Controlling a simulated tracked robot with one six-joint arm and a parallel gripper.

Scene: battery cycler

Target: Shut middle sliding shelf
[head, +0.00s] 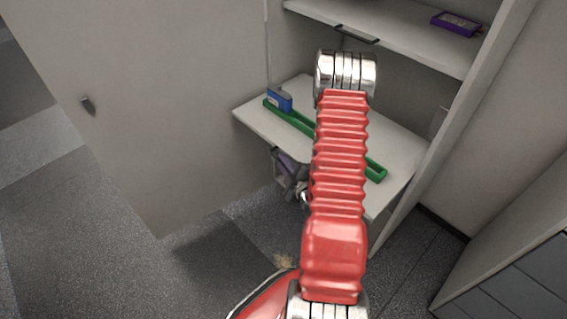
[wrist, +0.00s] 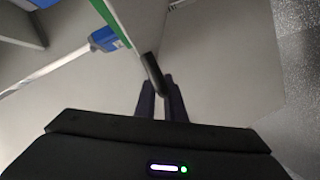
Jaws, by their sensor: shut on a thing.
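The sliding shelf (head: 392,145) is pale and sticks out of the open cabinet below a higher shelf. A green rail-like tray (head: 293,118) lies on it, with a blue block (head: 279,100) at its left end. In the wrist view, my gripper (wrist: 159,92) is shut on the shelf's dark handle (wrist: 151,70). The green tray (wrist: 109,20) and blue block (wrist: 103,39) lie just beyond. In the head view, my gripper (head: 287,166) is at the shelf's front edge, partly hidden by my red arm, and the grasp is not clear there.
The upper shelf (head: 410,46) has a dark handle (head: 357,34) and carries a purple box (head: 457,23). A pale cabinet door or panel (head: 160,110) stands at the left. A grey unit (head: 520,265) is at the lower right. Open carpet floor (head: 70,220) lies at the left.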

